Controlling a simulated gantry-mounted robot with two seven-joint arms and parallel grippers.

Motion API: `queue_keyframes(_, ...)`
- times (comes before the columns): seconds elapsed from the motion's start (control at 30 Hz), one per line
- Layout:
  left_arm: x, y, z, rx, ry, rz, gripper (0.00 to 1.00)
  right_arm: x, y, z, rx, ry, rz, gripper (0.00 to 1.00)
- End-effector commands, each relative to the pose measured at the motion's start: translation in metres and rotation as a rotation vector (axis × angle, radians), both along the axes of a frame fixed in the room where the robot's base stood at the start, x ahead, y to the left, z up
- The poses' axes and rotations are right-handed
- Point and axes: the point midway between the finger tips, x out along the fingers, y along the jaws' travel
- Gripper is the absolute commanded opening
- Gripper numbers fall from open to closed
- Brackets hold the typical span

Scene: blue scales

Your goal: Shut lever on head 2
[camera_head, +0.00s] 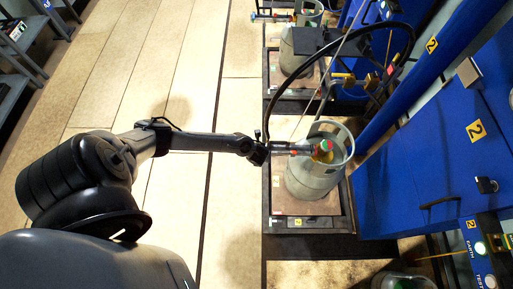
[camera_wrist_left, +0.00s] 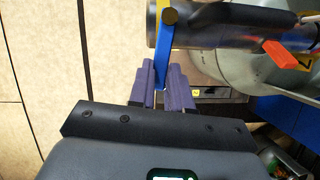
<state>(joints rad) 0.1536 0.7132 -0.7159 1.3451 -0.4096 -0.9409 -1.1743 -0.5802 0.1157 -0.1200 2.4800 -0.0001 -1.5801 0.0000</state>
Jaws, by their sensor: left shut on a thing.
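A grey gas cylinder (camera_head: 315,180) stands on the scale (camera_head: 297,222) marked 2. The filling head (camera_head: 298,148) lies across the cylinder's collar, and its grey metal body (camera_wrist_left: 215,28) shows in the left wrist view. A blue lever (camera_wrist_left: 166,50) hangs across the end of that body, with a brass-coloured bolt at its top. My left gripper (camera_wrist_left: 161,84) is shut on the lever's lower end. In the head view my left gripper (camera_head: 266,150) is at the left end of the filling head. My right gripper is not in view.
A black hose (camera_head: 300,68) arcs above the scale. A second cylinder (camera_head: 300,50) stands on another scale behind. Blue cabinets (camera_head: 410,190) line the right side. An orange-red part (camera_wrist_left: 287,57) juts from the filling head. The floor at left is clear.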

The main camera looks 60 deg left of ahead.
Motion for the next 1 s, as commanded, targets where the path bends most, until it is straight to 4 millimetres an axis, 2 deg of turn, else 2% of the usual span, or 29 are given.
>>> queue_keyframes(0.3,0.008,-0.0056,0.0012,-0.001,-0.001,0.132,0.0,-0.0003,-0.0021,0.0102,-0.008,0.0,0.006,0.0)
queue_keyframes(0.87,0.0091,-0.0059,0.0,-0.001,-0.002,0.162,0.0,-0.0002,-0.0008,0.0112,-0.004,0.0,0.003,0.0)
queue_keyframes(0.9,0.009,-0.0059,-0.0001,-0.001,-0.002,0.162,0.23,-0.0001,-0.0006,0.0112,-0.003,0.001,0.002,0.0)
queue_keyframes(1.0,0.0089,-0.0059,-0.0001,-0.001,-0.001,0.161,0.38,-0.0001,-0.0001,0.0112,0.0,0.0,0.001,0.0)
